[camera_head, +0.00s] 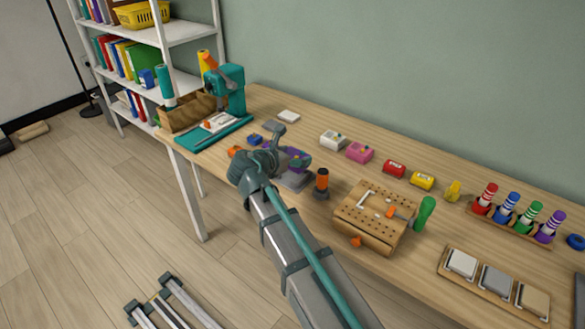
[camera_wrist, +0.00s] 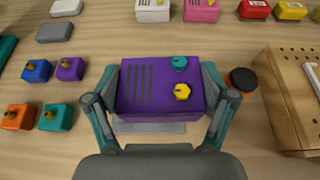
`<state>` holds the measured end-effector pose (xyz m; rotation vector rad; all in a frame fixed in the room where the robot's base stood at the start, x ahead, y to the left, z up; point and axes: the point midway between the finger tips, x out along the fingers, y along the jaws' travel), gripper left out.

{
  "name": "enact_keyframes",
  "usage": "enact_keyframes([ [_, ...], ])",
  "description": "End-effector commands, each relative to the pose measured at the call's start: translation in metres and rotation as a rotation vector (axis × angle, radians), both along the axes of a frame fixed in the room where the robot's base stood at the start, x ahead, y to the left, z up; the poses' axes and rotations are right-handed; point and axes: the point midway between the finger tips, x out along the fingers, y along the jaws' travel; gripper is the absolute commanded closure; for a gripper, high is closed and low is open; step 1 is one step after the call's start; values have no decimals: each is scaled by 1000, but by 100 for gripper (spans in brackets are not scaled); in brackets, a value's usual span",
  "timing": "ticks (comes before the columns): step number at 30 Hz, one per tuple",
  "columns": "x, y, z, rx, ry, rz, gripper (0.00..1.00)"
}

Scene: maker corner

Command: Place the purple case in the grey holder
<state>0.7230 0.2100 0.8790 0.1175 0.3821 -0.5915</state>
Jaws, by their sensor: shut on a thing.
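The purple case (camera_wrist: 145,92), with dark slots, a teal knob and a yellow knob on its top, sits between the two fingers of my gripper (camera_wrist: 161,88) in the wrist view. My gripper is shut on its left and right sides. The case also shows in the head view (camera_head: 298,158), partly behind my gripper (camera_head: 276,156). The grey holder (camera_head: 294,181) lies on the table under the case; in the wrist view only its near strip (camera_wrist: 150,127) shows. The case hides the rest, and I cannot tell whether they touch.
An orange-and-black cylinder (camera_head: 321,182) stands close right of the holder, with a wooden pegboard block (camera_head: 352,218) beyond it. Small blue (camera_wrist: 37,71), purple (camera_wrist: 70,69), orange (camera_wrist: 18,117) and teal (camera_wrist: 56,117) blocks lie to the left. White (camera_head: 333,140) and pink (camera_head: 360,152) cases stand behind.

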Motion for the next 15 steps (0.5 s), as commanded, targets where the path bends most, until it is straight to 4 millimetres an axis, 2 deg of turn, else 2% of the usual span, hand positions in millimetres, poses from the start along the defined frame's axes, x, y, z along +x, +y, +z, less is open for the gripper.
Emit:
enact_keyframes([
  [1, 9, 2, -9, -1, 1, -1, 55],
  [4, 18, 4, -22, -2, 0, -1, 55],
  [15, 35, 8, -43, -2, 0, -1, 55],
])
